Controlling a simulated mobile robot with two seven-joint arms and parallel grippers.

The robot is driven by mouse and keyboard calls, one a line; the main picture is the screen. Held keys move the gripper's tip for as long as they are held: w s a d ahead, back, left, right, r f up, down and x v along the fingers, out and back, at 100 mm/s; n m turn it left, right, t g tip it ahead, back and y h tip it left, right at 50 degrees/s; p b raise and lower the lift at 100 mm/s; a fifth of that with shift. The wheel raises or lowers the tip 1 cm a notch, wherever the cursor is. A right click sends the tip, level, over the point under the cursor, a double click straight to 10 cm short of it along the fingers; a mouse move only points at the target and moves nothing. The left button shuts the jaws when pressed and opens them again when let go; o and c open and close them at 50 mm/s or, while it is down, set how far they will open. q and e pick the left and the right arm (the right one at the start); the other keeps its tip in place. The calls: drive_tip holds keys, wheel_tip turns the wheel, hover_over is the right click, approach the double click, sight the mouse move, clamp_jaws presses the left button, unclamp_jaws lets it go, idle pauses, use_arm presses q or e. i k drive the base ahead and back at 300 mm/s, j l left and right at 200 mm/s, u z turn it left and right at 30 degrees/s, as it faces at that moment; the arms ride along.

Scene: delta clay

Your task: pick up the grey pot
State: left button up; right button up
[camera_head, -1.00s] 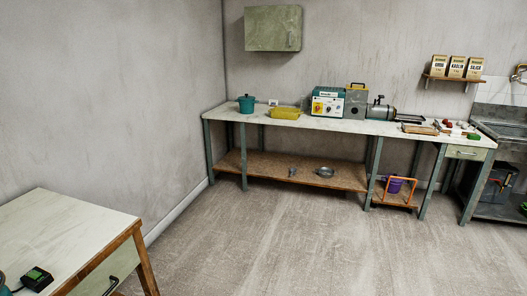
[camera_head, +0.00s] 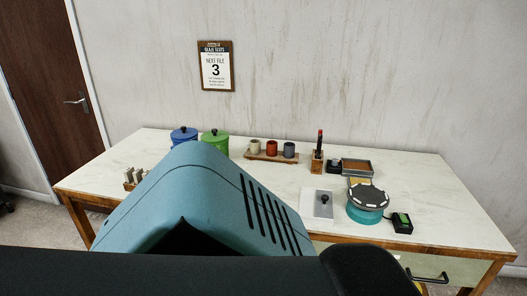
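A small grey pot (camera_head: 289,150) stands upright at the right end of a low wooden tray (camera_head: 257,157), at the back of the pale-topped table. A red-brown pot (camera_head: 271,148) and a cream pot (camera_head: 255,146) stand to its left on the same tray. Neither of my grippers is in view. The lower left and front of the view are covered by a large blue and black shape close to the camera, which hides part of the table.
The table (camera_head: 450,213) carries a blue lidded jar (camera_head: 183,140), a green lidded jar (camera_head: 215,144), a pen holder (camera_head: 317,166), a teal turntable (camera_head: 367,214) and a black-green device (camera_head: 402,222). Its right end is bare. A door (camera_head: 45,80) stands at left.

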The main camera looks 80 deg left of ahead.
sight(289, 150)
drive_tip(key=u, duration=3)
